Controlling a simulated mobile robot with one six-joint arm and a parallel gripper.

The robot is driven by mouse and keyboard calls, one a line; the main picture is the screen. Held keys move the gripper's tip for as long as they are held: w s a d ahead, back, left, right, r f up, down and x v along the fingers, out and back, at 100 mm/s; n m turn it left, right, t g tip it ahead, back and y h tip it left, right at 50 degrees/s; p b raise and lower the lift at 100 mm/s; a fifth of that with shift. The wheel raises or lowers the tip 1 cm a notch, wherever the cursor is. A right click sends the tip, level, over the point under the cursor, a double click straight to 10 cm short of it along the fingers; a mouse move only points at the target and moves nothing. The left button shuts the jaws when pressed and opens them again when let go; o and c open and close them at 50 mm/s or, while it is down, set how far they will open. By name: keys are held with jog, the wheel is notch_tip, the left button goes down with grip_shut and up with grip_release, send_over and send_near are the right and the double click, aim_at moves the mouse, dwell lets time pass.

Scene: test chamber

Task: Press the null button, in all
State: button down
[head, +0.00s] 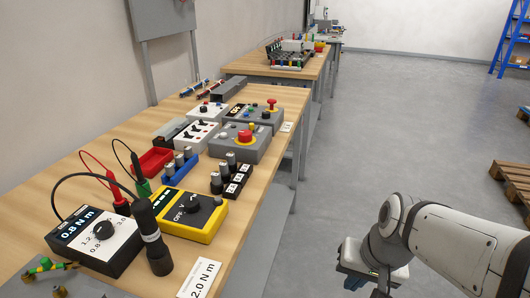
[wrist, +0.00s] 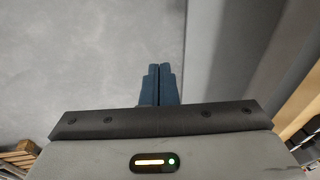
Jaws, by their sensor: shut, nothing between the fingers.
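No label that reads null can be made out on any control. Two grey control boxes stand on the workbench: a nearer one (head: 240,144) with a red mushroom button (head: 244,137) on a yellow ring, and a farther one (head: 262,117) with a red knob (head: 271,104) and small buttons. A white-topped box (head: 194,133) with black switches sits left of them. My gripper (wrist: 160,70) is shut and empty in the wrist view, over bare grey floor. In the head view it hangs right of the bench, away from the boxes; its fingertips are hard to see.
A black torque tester (head: 100,238) with a dark tool, a yellow multimeter (head: 187,215), a red tray (head: 155,161) and a blue holder (head: 178,173) crowd the near bench. A second bench (head: 312,72) stands behind. Pallets (head: 515,180) lie right; the floor (head: 390,120) between is clear.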

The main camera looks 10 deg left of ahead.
jog(key=w+a+r+m+y+p, duration=0.3)
jog(key=a+r+p, duration=0.4)
jog(key=a+r, duration=0.15)
jog(key=w+a+r+m+y+p, duration=0.2)
jog(key=w+a+r+y+p, duration=0.15)
jog(key=a+r+p, duration=0.5)
notch_tip(320, 180, up, 3)
jog(key=m+t+p, duration=0.2)
jog(key=m+p, duration=0.6)
jog(key=p, duration=0.2)
send_over(218, 200)
jog(key=shift+d+r+b, duration=0.1)
jog(key=shift+d+b, duration=0.2)
jog(key=shift+d, duration=0.1)
notch_tip(218, 200, down, 8)
jog(key=b, duration=0.6)
jog(key=shift+r, duration=0.1)
jog(key=shift+f+b, duration=0.5)
jog(key=shift+b, duration=0.25)
jog(key=shift+f, duration=0.1)
jog(key=shift+f+b, duration=0.35)
jog(key=shift+b, duration=0.3)
